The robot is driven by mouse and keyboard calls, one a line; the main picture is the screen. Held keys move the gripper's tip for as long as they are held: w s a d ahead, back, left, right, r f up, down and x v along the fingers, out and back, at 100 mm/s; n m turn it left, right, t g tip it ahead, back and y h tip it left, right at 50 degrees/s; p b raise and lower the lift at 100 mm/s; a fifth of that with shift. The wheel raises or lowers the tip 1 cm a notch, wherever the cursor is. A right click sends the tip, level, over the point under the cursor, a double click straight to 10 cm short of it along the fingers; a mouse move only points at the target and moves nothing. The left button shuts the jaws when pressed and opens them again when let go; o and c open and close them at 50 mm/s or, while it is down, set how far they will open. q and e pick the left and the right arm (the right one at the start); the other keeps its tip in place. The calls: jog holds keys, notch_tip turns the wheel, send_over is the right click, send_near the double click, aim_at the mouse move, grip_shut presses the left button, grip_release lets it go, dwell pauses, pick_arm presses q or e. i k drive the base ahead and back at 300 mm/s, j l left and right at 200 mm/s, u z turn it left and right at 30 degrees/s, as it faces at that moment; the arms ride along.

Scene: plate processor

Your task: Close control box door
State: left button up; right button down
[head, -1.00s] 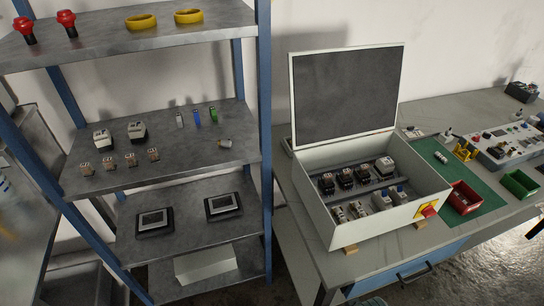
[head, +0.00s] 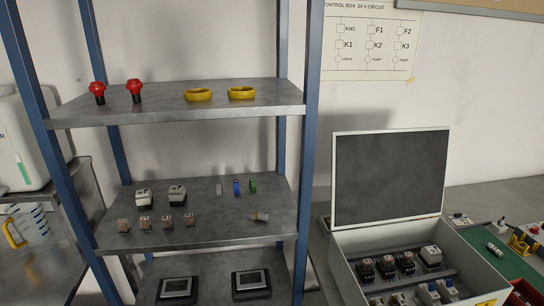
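The control box (head: 345,265) stands on the grey workbench at the lower right of the head view. Its door (head: 390,178), a dark panel with a white frame, is open and stands up at the back edge of the box. Inside the box, several dark and light components (head: 405,263) sit in rows. The front of the box is cut off by the lower edge of the picture. Neither of my grippers shows in the view.
A shelf rack with blue posts (head: 310,130) stands left of the box, holding red buttons (head: 135,91), yellow rings (head: 241,93) and small modules. A green mat (head: 510,262) lies right of the box. A circuit chart (head: 372,45) hangs on the wall.

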aim_at(386, 176)
jog(key=z, duration=1.25)
